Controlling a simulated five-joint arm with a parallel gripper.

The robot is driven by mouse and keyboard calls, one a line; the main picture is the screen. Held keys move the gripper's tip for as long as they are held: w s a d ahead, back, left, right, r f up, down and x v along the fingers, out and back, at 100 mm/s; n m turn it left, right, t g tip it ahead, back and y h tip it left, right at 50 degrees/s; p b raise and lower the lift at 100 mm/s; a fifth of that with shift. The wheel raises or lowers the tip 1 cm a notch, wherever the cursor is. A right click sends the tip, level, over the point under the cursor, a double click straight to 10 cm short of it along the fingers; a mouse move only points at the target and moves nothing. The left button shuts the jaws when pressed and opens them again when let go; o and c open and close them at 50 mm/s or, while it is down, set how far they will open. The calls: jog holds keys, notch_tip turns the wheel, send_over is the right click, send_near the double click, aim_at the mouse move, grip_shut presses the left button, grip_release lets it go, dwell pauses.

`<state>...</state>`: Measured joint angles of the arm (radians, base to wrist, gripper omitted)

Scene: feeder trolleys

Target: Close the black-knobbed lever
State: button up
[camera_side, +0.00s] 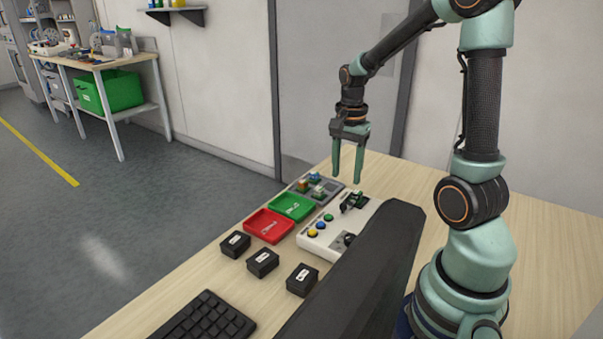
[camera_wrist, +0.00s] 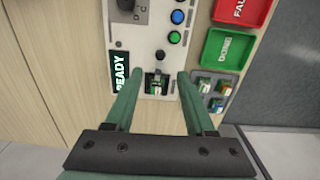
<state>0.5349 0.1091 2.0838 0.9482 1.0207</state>
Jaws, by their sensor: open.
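The black-knobbed lever (camera_side: 346,207) stands up from the far part of the white control panel (camera_side: 318,240). In the wrist view the lever (camera_wrist: 157,82) shows in a slot, with its small dark knob (camera_wrist: 160,55) above it. I cannot tell its exact angle. My gripper (camera_side: 347,180) points down, open and empty, above the lever. In the wrist view the fingers of my gripper (camera_wrist: 160,73) lie to either side of the lever, apart from it.
The panel has a dial (camera_wrist: 132,10), blue, green and yellow buttons, and a READY display (camera_wrist: 120,72). Beside it are a red tray (camera_side: 268,226), a green tray (camera_side: 292,207) and a grey parts tray (camera_side: 322,191). Several black boxes (camera_side: 263,262) and a keyboard (camera_side: 207,320) lie nearer.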

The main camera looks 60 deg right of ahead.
notch_tip(320, 180, up, 4)
jog(key=shift+f, duration=0.2)
